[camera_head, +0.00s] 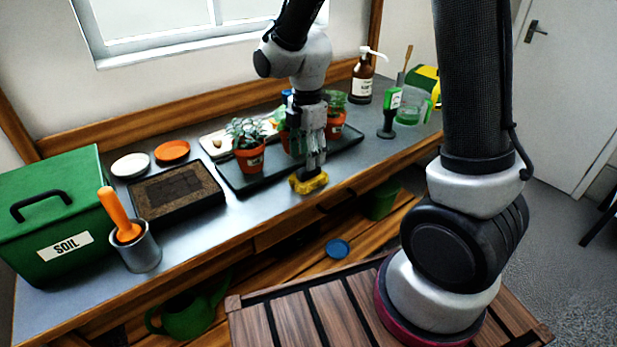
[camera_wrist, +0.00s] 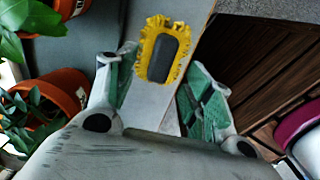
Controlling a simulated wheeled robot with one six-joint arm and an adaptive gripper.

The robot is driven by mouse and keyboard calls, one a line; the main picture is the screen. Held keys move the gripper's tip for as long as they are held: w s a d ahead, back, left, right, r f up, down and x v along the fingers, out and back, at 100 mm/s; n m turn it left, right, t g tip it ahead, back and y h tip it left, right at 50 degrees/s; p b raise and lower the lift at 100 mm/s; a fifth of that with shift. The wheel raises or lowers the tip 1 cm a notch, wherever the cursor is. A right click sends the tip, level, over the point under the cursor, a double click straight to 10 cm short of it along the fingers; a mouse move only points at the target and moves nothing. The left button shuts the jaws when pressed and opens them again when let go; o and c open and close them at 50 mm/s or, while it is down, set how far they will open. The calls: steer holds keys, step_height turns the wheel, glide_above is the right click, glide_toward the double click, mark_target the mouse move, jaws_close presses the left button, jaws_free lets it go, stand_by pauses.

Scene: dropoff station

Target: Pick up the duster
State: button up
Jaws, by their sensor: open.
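The duster, a yellow fringed pad with a dark grey top, lies on the grey bench near its front edge. It shows in the head view (camera_head: 309,183) and in the wrist view (camera_wrist: 163,52). My gripper (camera_head: 314,168) points down right above the duster in the head view. In the wrist view my gripper (camera_wrist: 158,85) is open, its green-padded fingers spread to either side, with the duster between and just beyond the tips. Whether the fingers touch it I cannot tell.
Potted plants (camera_head: 249,146) stand on a dark tray (camera_head: 233,180) close behind and left of my gripper. A green soil box (camera_head: 60,215) and a metal cup (camera_head: 141,250) stand at the left. A pump bottle (camera_head: 362,82) stands at the back right. Bare bench lies around the duster.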

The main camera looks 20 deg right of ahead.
step_height(320, 180, down, 5)
steer(key=shift+d+r, duration=0.1)
steer(key=shift+d, duration=0.05)
steer(key=shift+c, duration=0.2)
jaws_close()
step_height(320, 180, up, 10)
stand_by(0.5)
